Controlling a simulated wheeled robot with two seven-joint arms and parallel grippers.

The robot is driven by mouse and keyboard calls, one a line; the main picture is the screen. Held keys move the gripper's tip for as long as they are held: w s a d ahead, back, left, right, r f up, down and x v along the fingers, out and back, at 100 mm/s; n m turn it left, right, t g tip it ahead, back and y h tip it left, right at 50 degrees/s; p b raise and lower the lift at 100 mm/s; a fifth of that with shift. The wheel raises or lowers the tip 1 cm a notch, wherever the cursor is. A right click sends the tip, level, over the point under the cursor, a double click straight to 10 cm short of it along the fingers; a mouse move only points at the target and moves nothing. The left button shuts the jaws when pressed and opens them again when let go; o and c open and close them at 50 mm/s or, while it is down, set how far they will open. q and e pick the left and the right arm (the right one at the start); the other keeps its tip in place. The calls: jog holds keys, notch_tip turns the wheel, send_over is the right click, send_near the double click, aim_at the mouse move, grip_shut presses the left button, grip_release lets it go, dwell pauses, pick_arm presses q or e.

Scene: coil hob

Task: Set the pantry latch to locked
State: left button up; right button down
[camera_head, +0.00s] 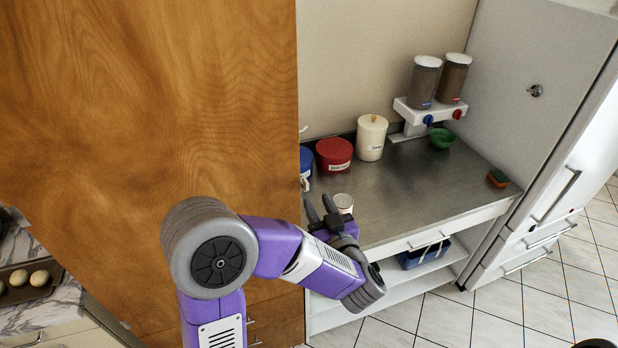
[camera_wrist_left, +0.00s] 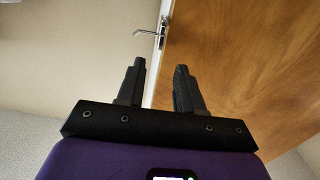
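A metal latch with a thin lever (camera_wrist_left: 147,32) is on the pale edge of the wooden panel (camera_wrist_left: 235,60) in the left wrist view. The lever sticks out to the left of the edge, beyond my fingertips. In the head view only a small bit of metal (camera_head: 303,129) shows at the wooden panel's right edge. My left gripper (camera_head: 321,206) is in front of the counter, right of the panel. In the left wrist view its two dark fingers (camera_wrist_left: 160,68) are apart with nothing between them. The latch is not touched. My right gripper is not in view.
A grey panel with a round knob (camera_head: 535,90) stands at right.

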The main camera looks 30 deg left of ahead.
aim_at(308, 185)
pick_arm(q)
jog(key=p+x, duration=0.1)
jog(key=x, duration=0.6)
jog(key=shift+f, duration=0.1)
jog(key=shift+d, duration=0.1)
grip_shut()
